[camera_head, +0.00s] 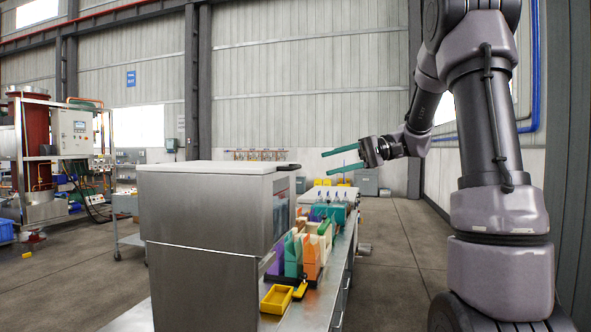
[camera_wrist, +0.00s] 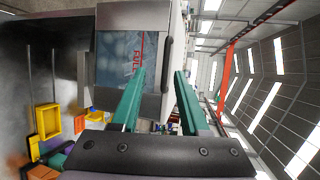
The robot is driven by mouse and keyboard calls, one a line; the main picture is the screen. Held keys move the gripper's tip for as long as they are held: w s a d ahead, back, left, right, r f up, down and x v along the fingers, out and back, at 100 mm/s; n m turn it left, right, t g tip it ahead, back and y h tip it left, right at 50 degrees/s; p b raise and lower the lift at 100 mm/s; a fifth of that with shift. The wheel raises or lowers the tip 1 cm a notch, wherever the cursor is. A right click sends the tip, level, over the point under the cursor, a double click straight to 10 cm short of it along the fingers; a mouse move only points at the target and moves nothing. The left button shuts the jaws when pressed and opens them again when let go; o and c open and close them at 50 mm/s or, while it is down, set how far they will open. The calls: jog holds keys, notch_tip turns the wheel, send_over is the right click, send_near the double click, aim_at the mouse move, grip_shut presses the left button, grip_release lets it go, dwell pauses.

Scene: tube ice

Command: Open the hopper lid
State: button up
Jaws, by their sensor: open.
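The hopper is a tall steel cabinet (camera_head: 195,215) left of centre in the head view, with a flat white lid (camera_head: 215,168) lying closed on top. A dark handle (camera_head: 288,167) sticks out from the lid's right edge. My gripper (camera_head: 324,165) is open, its two long green fingers pointing left toward the handle, a short gap away. In the wrist view my gripper (camera_wrist: 158,72) has its fingers spread, with the dark handle (camera_wrist: 168,65) ahead between the fingertips. The steel front shows a window (camera_wrist: 120,58) marked FULL in red. Nothing is between the fingers' inner faces.
A steel bench (camera_head: 335,265) runs along the hopper's right side. It carries coloured holders (camera_head: 310,255), a yellow tray (camera_head: 276,298) and more items farther back. Industrial equipment (camera_head: 40,165) stands at the far left. The floor (camera_head: 400,270) right of the bench is clear.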

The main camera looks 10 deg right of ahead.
aim_at(298, 168)
jog(key=shift+y, duration=0.4)
jog(key=a, duration=0.3)
jog(key=w+a+f, duration=0.1)
jog(key=a, duration=0.6)
jog(key=shift+w+f, duration=0.25)
jog(key=shift+w, duration=0.15)
grip_shut()
jog(key=shift+f, duration=0.1)
